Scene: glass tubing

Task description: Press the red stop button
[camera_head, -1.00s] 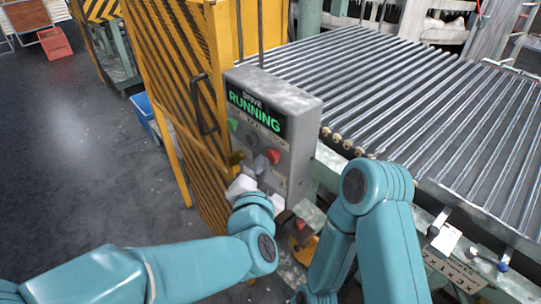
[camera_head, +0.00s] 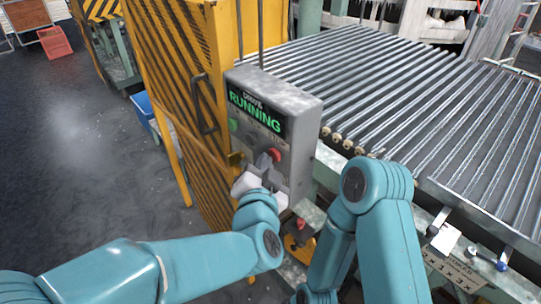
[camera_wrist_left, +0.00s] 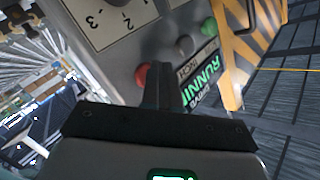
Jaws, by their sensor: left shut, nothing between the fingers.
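The grey control box (camera_head: 302,140) has a lit display (camera_head: 254,112) reading "RUNNING" in green. The red stop button (camera_head: 275,154) is on its front face, lower right of the display. My left gripper (camera_head: 266,160) is shut, with its fingertips just beside the red button, at its lower left in the head view. In the left wrist view the red button (camera_wrist_left: 141,76) is partly hidden by the shut fingers (camera_wrist_left: 157,82). I cannot tell whether they touch it. My right arm shows, but its gripper is not in view.
A green button (camera_head: 233,125) and a dark knob are left of the red button. A yellow-black guard (camera_head: 172,90) stands left of the box, and a roller conveyor (camera_head: 400,100) lies to the right. A second small red button (camera_head: 301,224) sits lower down.

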